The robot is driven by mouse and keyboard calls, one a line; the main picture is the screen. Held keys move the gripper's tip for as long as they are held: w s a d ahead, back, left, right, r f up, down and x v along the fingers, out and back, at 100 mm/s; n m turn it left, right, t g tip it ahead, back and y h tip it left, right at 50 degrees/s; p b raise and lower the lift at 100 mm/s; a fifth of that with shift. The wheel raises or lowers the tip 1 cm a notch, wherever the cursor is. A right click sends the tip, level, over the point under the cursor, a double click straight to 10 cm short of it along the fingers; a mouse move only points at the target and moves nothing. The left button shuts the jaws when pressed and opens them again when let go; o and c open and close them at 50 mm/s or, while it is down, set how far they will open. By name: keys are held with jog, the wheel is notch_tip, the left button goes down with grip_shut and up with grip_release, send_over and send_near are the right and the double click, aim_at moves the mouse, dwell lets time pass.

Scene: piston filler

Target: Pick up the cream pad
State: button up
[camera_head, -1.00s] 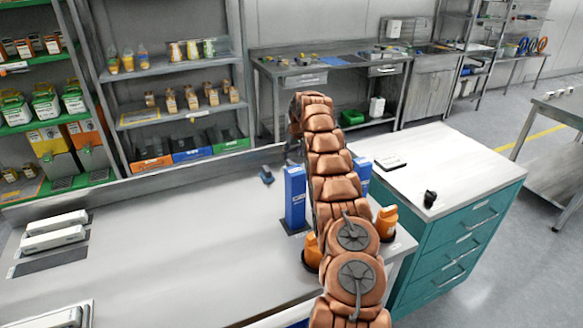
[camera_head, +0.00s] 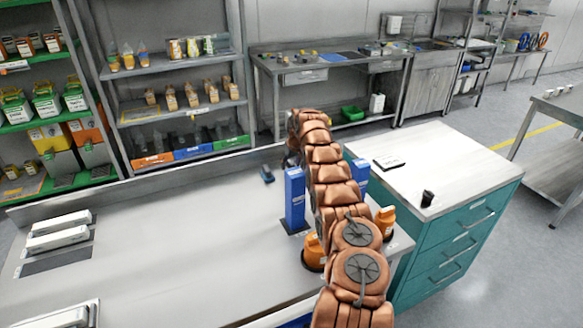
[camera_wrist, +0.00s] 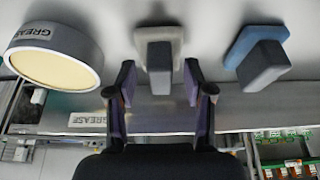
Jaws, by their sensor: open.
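The cream pad (camera_wrist: 160,38) shows in the wrist view as a pale square base with a grey block handle (camera_wrist: 159,68). My gripper (camera_wrist: 160,80) is open, with one dark finger on each side of the handle. The fingers look apart from the handle, with gaps on both sides. A similar pad with a blue base (camera_wrist: 243,42) is to the right of it. In the head view my arm hides the cream pad and most of my gripper, while the blue pad (camera_head: 267,174) shows just left of the arm.
A round tin labelled GREASE (camera_wrist: 56,55) is left of the cream pad in the wrist view. A blue upright box (camera_head: 294,196) and orange parts (camera_head: 314,252) stand close to my arm on the grey bench (camera_head: 190,235). The bench's middle is clear.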

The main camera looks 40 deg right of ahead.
aim_at(291, 162)
jog(key=shift+c, duration=0.3)
grip_shut()
jog(key=shift+w+r+b, duration=0.1)
jog(key=shift+r+b, duration=0.2)
jog(key=shift+r, duration=0.25)
notch_tip(291, 162, up, 5)
jog(key=shift+r, duration=0.2)
jog(key=shift+r+p, duration=1.3)
jog(key=shift+r, duration=0.45)
